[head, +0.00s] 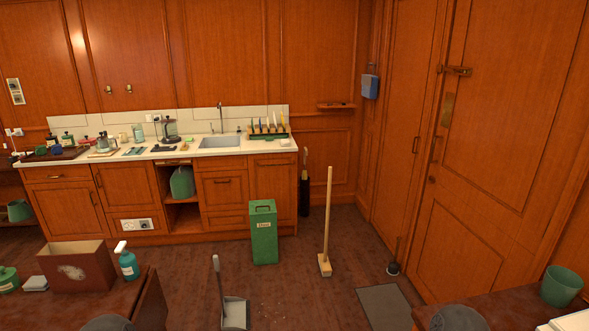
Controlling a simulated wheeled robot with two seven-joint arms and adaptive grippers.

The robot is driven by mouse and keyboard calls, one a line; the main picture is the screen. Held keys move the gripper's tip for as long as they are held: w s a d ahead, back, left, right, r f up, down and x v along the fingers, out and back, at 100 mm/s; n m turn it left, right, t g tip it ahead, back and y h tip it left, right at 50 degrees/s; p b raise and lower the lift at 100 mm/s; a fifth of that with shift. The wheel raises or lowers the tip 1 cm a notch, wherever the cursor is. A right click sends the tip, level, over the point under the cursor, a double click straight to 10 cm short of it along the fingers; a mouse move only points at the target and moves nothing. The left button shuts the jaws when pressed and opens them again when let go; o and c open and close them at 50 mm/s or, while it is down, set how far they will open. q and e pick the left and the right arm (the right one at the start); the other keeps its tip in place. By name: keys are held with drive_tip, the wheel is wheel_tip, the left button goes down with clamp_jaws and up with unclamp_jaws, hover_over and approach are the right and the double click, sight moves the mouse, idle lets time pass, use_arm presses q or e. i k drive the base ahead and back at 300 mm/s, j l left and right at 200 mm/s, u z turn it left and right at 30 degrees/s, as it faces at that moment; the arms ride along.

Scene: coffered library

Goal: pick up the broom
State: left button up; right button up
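The broom (327,215) stands upright on the dark floor, right of the middle of the head view. It has a long pale wooden handle and a small block-shaped head (324,266) at the floor. Nothing covers it, and there is open floor around it. Neither of my grippers shows in the head view. Only rounded grey parts, which look like mine, show at the bottom edge on the left and right.
A green bin (263,235) stands left of the broom. A dustpan (235,312) lies nearer. A grey mat (384,307) and a plunger-like tool (394,267) are to the right. Table corners fill the lower left (100,303) and lower right (500,302). A counter (225,152) lines the back wall.

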sight(326, 270)
drive_tip(key=i, duration=1.95)
